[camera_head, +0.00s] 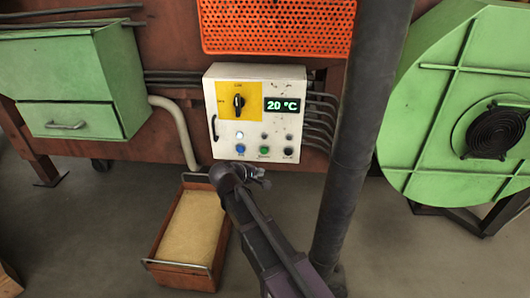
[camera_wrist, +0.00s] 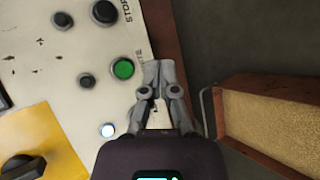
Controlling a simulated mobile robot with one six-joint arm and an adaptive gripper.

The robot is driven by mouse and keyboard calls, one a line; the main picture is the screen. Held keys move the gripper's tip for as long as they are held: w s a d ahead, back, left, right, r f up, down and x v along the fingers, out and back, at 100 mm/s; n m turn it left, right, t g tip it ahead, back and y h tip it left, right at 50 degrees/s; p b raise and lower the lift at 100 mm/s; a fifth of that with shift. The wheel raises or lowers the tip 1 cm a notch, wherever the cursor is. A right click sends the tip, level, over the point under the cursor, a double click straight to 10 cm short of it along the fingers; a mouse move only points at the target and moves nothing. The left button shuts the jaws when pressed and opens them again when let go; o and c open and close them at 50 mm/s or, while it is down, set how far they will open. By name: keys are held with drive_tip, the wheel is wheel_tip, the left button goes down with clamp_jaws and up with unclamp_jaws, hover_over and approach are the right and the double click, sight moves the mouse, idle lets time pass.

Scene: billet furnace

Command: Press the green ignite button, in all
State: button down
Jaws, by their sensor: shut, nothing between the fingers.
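The green button (camera_head: 264,149) is in the middle of the lower row on a white control box (camera_head: 257,72). It also shows in the wrist view (camera_wrist: 123,68). A blue button (camera_head: 240,149) is left of it and a black button (camera_head: 288,151) right of it. My gripper (camera_head: 262,178) is just below the button row in the head view. In the wrist view my gripper (camera_wrist: 158,66) has its fingers together and empty, beside the green button with a small visible gap. I cannot tell how far the fingertips stand from the panel.
The box has a yellow plate with a black rotary knob (camera_head: 238,101), a display (camera_head: 283,105) reading 20 °C and a lit white lamp (camera_head: 240,135). A dark vertical pipe (camera_head: 360,130) stands to the right. A wooden tray (camera_head: 158,250) is below left.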

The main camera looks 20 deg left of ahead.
sight(266, 154)
drive_tip(key=shift+w+a, duration=0.35)
drive_tip(key=shift+w, duration=1)
drive_tip(key=shift+w+a, duration=0.3)
drive_tip(key=shift+w, duration=1.05)
drive_tip(key=shift+w+a, duration=0.35)
drive_tip(key=shift+w, duration=1)
drive_tip(key=shift+w, duration=0.2)
drive_tip(key=shift+w+a, duration=0.1)
drive_tip(key=shift+w, duration=0.15)
drive_tip(key=shift+w+a, duration=0.1)
drive_tip(key=shift+w, duration=0.3)
drive_tip(key=shift+s, duration=0.15)
drive_tip(key=shift+s+d, duration=0.2)
drive_tip(key=shift+s, duration=0.45)
drive_tip(key=shift+s, duration=0.1)
drive_tip(key=s, duration=0.2)
drive_tip(key=s+d, duration=0.1)
drive_tip(key=s, duration=0.1)
drive_tip(key=shift+s+d, duration=0.1)
drive_tip(key=shift+s, duration=0.25)
